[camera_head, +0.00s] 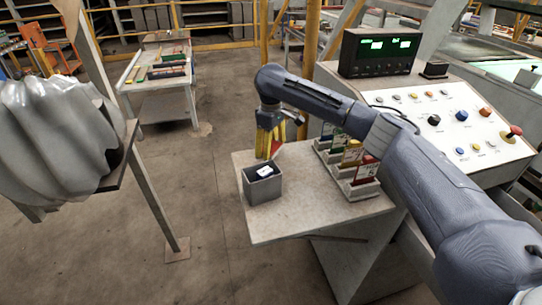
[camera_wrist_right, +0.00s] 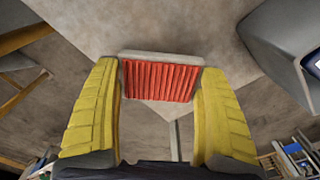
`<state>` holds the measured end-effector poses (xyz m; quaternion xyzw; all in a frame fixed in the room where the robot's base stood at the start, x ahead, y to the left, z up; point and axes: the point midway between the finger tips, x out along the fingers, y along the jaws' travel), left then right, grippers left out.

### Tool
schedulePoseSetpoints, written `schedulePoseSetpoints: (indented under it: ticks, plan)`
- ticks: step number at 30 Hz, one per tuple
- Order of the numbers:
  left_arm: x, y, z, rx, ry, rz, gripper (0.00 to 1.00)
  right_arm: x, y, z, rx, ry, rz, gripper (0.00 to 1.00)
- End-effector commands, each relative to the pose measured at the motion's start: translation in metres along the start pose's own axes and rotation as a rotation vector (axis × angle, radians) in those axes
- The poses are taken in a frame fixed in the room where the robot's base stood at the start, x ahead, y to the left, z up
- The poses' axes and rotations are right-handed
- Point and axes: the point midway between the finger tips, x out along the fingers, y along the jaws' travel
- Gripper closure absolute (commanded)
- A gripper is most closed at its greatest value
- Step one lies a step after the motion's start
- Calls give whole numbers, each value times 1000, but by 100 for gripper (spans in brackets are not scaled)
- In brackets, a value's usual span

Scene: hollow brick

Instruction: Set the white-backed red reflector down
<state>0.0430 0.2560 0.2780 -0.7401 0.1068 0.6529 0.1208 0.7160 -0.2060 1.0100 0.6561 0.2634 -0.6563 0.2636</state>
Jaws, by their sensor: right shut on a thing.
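The white-backed red reflector (camera_wrist_right: 160,80) is between the yellow fingers of my right gripper (camera_wrist_right: 158,72) in the wrist view. Its red ridged face shows, with a pale strip of the back along its top edge. In the head view only a bit of the red reflector (camera_head: 276,147) shows beside the yellow fingers. My right gripper (camera_head: 270,145) points down and holds it above the grey table (camera_head: 290,215), just behind the grey open-topped block (camera_head: 262,188). My left gripper is not in view.
The block holds a dark item with a white label (camera_head: 264,171). A rack (camera_head: 362,188) with coloured cards stands on the right of the table. The front middle of the table is bare. A control panel (camera_head: 455,120) lies beyond my right arm.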

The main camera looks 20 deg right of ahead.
Motion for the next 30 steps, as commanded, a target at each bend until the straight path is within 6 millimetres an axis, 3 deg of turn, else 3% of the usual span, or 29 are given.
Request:
schedulePoseSetpoints:
  ticks: [12,25,26,30]
  plan:
    - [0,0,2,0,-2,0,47,36,-1,0,0,0,-2,53]
    - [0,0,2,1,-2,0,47,41,0,0,1,0,0,53]
    - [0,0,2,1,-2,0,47,40,0,0,1,0,0,19]
    - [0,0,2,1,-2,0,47,40,0,0,1,0,0,2]
